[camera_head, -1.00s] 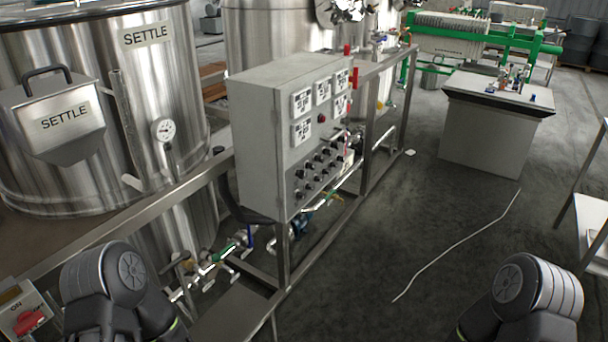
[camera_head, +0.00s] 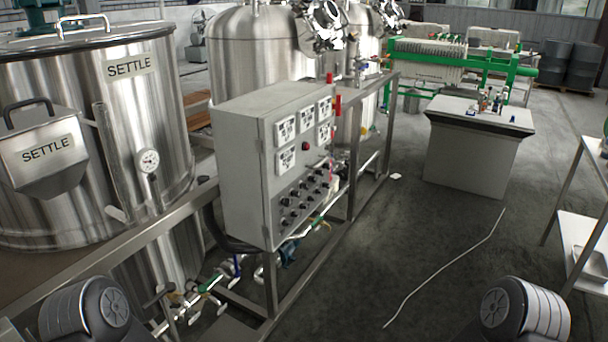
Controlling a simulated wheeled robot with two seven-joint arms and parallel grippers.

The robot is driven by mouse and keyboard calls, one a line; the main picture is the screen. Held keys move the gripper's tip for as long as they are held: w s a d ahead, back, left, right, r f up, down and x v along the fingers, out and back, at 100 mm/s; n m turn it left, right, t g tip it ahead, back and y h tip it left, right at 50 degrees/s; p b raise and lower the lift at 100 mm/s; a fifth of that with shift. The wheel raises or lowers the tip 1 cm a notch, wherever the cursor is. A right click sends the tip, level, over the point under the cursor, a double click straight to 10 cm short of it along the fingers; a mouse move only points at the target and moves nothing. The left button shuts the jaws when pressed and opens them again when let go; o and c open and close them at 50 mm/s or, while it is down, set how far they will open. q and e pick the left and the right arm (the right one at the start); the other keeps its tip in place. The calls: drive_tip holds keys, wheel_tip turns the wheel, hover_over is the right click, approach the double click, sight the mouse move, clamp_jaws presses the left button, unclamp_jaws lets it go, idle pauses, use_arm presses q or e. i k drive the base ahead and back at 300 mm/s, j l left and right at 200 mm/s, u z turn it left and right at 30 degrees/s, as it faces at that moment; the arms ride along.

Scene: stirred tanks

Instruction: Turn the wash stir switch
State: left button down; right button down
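A grey control cabinet (camera_head: 240,170) stands on a metal frame in the middle of the view. Its front panel carries several white gauges or displays (camera_head: 286,131), a red button (camera_head: 306,146) and rows of small black knobs (camera_head: 294,203). The knob labels are too small to read, so I cannot tell which is the wash stir switch. Parts of my two arms show at the bottom left and bottom right corners, both well short of the cabinet. Neither of my grippers is in view.
A steel tank labelled SETTLE (camera_head: 128,66) stands at the left, with more tanks (camera_head: 255,60) behind the cabinet. Pipes and valves (camera_head: 205,287) run low under the frame. A grey bench (camera_head: 468,150) stands at the right. The floor (camera_head: 400,240) between is mostly clear.

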sight(286, 201)
drive_tip(key=i+l+u, duration=0.1)
drive_tip(key=l, duration=0.35)
drive_tip(key=i+l+u, duration=0.1)
drive_tip(key=i+l, duration=0.2)
drive_tip(key=l, duration=0.15)
drive_tip(key=i+l+u, duration=0.1)
drive_tip(key=l, duration=0.35)
drive_tip(key=i+l+u, duration=0.1)
drive_tip(key=l, duration=0.35)
drive_tip(key=i+l, duration=0.25)
drive_tip(key=l, duration=0.25)
drive_tip(key=i+l+u, duration=0.15)
drive_tip(key=l, duration=0.35)
drive_tip(key=l+u, duration=0.1)
drive_tip(key=l, duration=0.35)
drive_tip(key=i+l+u, duration=0.1)
drive_tip(key=l, duration=0.45)
drive_tip(key=i, duration=0.05)
